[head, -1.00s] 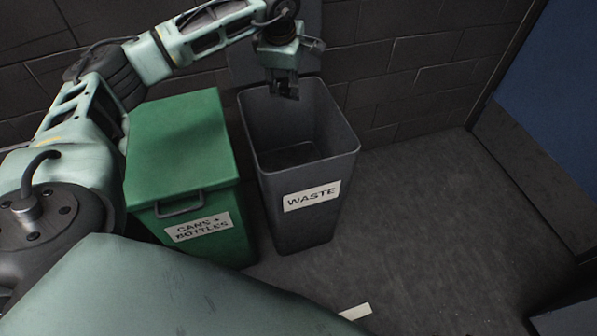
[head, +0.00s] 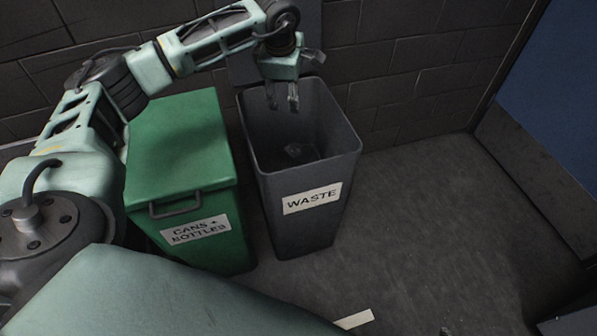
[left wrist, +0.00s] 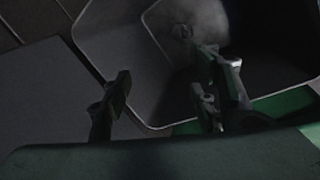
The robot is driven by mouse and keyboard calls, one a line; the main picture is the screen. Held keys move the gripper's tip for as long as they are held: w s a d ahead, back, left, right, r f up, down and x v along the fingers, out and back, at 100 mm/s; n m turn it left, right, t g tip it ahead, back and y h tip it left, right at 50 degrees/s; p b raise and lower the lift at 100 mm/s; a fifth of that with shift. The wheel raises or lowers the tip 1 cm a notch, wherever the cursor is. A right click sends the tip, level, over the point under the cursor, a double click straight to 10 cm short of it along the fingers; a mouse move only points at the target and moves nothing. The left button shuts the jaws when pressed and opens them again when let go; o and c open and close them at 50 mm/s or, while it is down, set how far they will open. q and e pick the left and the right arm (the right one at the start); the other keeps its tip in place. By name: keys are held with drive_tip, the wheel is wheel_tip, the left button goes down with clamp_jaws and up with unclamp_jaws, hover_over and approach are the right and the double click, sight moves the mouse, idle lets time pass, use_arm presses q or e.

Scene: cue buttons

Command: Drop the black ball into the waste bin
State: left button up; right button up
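The grey waste bin (head: 320,228), labelled WASTE, stands open at the middle of the head view. My left gripper (head: 283,100) hangs over the bin's mouth, pointing down, with its fingers apart and nothing between them. A small dark roundish thing that looks like the black ball (head: 294,150) is inside the bin, below the gripper; its outline is dim. In the left wrist view the ball (left wrist: 182,32) shows faintly inside the bin, beyond the open fingers (left wrist: 172,88). My right gripper is not in view.
A green lidded bin (head: 180,150), labelled CANS + BOTTLES, stands close to the left of the waste bin. A dark brick wall (head: 420,60) is behind. A pale strip (head: 355,319) lies on the floor. The floor to the right is clear.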

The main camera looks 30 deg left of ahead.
use_arm(q)
drive_tip(key=shift+r, duration=0.1)
drive_tip(key=v, duration=1.1)
drive_tip(key=shift+r, duration=0.4)
drive_tip(key=shift+s, duration=0.15)
